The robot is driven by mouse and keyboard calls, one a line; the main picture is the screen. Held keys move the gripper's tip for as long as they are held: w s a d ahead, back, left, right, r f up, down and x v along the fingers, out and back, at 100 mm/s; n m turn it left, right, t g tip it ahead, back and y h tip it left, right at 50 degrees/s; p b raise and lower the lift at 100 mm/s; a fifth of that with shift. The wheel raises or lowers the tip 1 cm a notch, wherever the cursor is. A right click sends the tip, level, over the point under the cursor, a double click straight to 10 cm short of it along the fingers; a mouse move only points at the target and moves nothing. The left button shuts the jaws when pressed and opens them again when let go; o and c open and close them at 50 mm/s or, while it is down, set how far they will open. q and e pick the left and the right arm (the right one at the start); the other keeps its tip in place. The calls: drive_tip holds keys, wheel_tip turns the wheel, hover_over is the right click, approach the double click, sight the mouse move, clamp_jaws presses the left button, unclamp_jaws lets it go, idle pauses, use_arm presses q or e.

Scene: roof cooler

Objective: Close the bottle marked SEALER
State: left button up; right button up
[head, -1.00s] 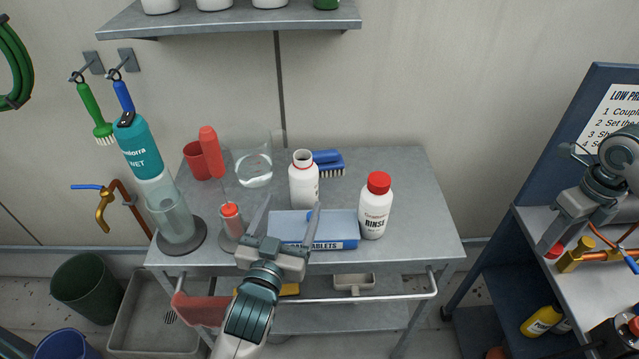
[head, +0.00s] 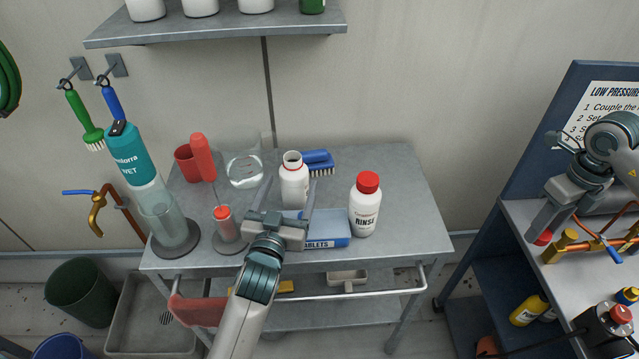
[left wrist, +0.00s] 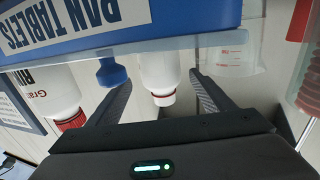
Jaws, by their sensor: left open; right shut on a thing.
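An uncapped white bottle (head: 293,187) with an open mouth stands on the grey table; its label cannot be read, so I cannot tell whether it is the SEALER bottle. My left gripper (head: 286,190) is open, its fingers pointing toward the bottle from the front. In the left wrist view, which is upside down, the bottle (left wrist: 160,72) shows between the spread fingers, not gripped. My right gripper (head: 538,232), at the right over the side bench, is shut on a small red thing (head: 543,238), probably a cap.
A blue PAN TABLETS box (head: 328,230) lies in front of the bottle, below the left fingers. A red-capped RINSE bottle (head: 364,208) stands to its right, a blue brush (head: 318,160) behind, a glass beaker (head: 243,168) at left. Copper piping (head: 590,246) sits by my right gripper.

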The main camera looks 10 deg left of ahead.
use_arm(q)
drive_tip(key=w+p, duration=0.1)
drive_tip(key=w, duration=0.3)
drive_tip(key=shift+a+r+p, duration=0.1)
drive_tip(key=shift+p, duration=0.25)
use_arm(e)
drive_tip(key=shift+r, duration=0.95)
use_arm(q)
drive_tip(key=shift+w, duration=0.3)
drive_tip(key=c, duration=1.3)
